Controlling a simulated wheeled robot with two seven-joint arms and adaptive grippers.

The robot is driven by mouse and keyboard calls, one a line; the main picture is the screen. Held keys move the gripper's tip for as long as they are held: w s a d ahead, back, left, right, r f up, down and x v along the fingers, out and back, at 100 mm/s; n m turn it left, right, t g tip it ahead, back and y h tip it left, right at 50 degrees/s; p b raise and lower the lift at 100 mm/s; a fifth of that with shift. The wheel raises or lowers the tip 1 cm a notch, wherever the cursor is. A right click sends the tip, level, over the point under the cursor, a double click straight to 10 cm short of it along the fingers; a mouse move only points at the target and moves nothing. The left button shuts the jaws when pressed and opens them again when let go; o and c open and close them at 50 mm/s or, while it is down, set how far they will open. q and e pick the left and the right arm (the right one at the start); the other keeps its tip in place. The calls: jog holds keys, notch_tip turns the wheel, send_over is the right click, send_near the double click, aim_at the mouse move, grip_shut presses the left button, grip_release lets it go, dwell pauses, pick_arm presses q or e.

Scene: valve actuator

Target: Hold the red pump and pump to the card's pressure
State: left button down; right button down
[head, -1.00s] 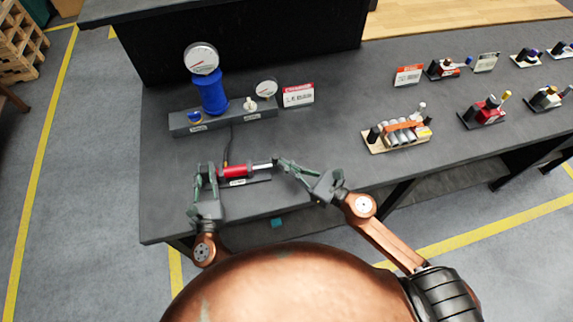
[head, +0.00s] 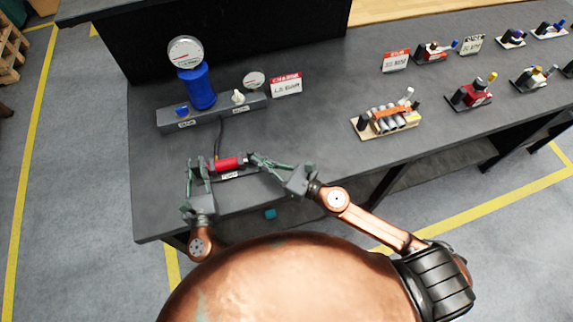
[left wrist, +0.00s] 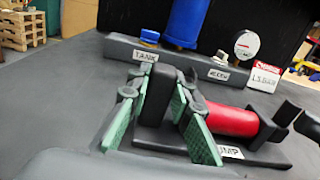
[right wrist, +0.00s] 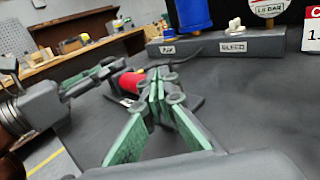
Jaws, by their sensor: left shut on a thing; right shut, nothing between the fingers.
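The red pump (head: 227,164) lies on its dark base near the table's front edge; it also shows in the left wrist view (left wrist: 228,121). My left gripper (head: 197,166) is shut on the black block (left wrist: 160,98) at the pump's left end. My right gripper (head: 254,159) is shut and empty at the pump's handle end. The handle sits close to the red body, with little rod showing. The red-and-white card (head: 286,86) stands behind; its figure is hard to read. A small gauge (head: 254,79) stands beside it, its needle too small to read.
A blue tank (head: 197,88) with a larger gauge (head: 185,52) stands on a grey manifold (head: 208,117). The manifold carries a blue knob (head: 182,110) and a white bleed knob (head: 238,97). A wooden-based cylinder rack (head: 386,122) stands right; table between is clear.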

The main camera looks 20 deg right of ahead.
pick_arm(q)
jog(key=shift+f, duration=0.15)
pick_arm(e)
jog(key=v, duration=1.3)
jog(key=shift+s+d, duration=0.25)
dwell(0.8)
pick_arm(q)
jog(key=c, duration=1.7)
grip_release()
